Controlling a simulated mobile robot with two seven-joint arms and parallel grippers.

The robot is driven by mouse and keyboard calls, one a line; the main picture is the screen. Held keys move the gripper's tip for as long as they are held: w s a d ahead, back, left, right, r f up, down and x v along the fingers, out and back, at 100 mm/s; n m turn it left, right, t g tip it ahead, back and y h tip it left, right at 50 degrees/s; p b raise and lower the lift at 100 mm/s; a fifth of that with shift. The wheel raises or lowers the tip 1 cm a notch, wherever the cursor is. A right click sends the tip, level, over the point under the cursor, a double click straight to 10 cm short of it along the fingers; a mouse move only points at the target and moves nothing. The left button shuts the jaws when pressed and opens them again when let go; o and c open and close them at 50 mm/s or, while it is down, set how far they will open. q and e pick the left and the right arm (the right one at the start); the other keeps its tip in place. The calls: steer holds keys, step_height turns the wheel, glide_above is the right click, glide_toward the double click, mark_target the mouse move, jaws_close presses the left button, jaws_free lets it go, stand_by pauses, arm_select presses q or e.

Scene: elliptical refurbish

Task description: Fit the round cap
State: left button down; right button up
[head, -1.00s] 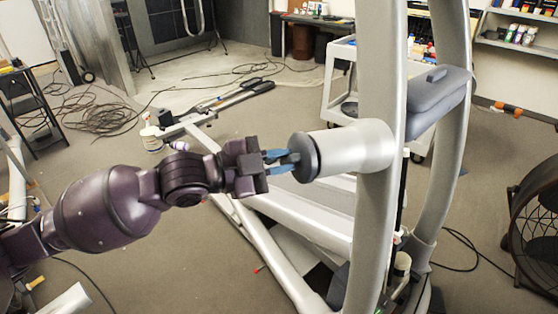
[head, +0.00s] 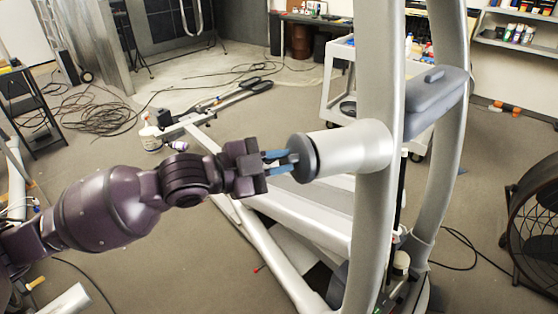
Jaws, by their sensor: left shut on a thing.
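The round cap (head: 304,158) is a dark grey disc at the left end of a short, thick silver-grey tube (head: 349,150). Its face points left toward my gripper. It sits at the tube's end, and I cannot tell whether it is fully seated. My left gripper (head: 289,161) has blue fingers and reaches in from the left. It is shut on the cap at a small dark part in the middle of its face, mostly hidden between the fingertips. My right gripper is not in view.
The tube joins an upright grey machine frame (head: 375,215), with a grey pad (head: 437,88) behind it. Grey rails lie below my arm. A white cart (head: 338,85) stands behind, and a large black fan (head: 535,225) at right. Cables (head: 104,115) lie on the floor at left.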

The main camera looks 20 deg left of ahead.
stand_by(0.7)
arm_select(q)
steer(key=shift+w+d, duration=0.15)
steer(key=shift+w+d, duration=0.25)
stand_by(0.7)
steer(key=c, duration=1)
jaws_free()
steer(key=shift+d, duration=0.1)
steer(key=v, duration=1.1)
steer(key=shift+f, duration=0.1)
